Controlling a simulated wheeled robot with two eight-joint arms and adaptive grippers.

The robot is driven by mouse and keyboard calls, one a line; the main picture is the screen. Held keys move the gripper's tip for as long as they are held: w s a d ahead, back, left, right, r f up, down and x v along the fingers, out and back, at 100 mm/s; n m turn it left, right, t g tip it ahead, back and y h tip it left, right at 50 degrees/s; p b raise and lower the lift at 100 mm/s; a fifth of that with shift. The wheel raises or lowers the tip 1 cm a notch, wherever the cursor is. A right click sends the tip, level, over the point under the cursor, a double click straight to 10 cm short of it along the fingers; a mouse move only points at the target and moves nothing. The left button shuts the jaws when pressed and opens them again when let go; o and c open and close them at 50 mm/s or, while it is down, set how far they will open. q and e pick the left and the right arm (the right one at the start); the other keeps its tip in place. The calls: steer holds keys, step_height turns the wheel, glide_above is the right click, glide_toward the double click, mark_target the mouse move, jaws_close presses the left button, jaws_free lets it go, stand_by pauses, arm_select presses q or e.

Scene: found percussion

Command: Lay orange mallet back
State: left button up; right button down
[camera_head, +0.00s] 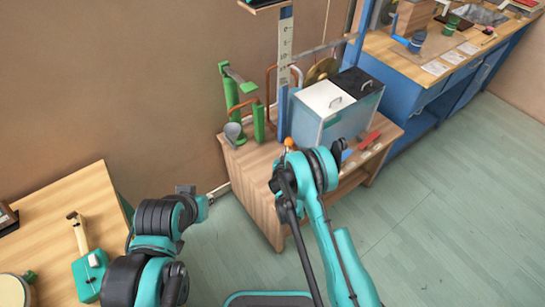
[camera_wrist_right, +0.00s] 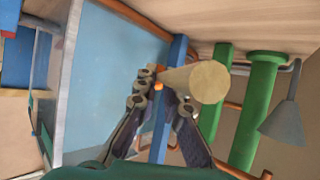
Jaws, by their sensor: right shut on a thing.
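The orange mallet (camera_head: 289,143) shows in the head view as a small orange knob just above the end of my right arm, over the wooden stand's front edge. In the right wrist view, my right gripper (camera_wrist_right: 160,97) is shut on the mallet. A pale wooden rod (camera_wrist_right: 208,82) points its round end at the camera, beside the fingertips. A small orange spot shows between the fingers. The rest of the mallet is hidden. My left arm is low in the head view; I cannot make out its fingers.
The wooden stand (camera_head: 257,205) carries a pale blue tank (camera_head: 345,122), green posts (camera_head: 231,92), a grey cone (camera_head: 234,131) and a red block (camera_head: 370,140). A blue upright (camera_head: 282,115) rises behind my right gripper.

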steer(key=b, duration=0.3)
glide_above(272, 160)
steer(key=s+d, duration=0.1)
steer(key=s, duration=0.2)
steer(key=f, duration=0.4)
steer(key=shift+w, duration=0.25)
steer(key=shift+w+a+f, duration=0.25)
steer(key=shift+a+f, duration=0.05)
steer(key=shift+a, duration=0.1)
step_height(272, 160, down, 4)
steer(key=shift+b, duration=1.25)
steer(key=shift+r, duration=0.15)
steer(key=c, duration=1.6)
jaws_free()
steer(key=shift+c, duration=0.2)
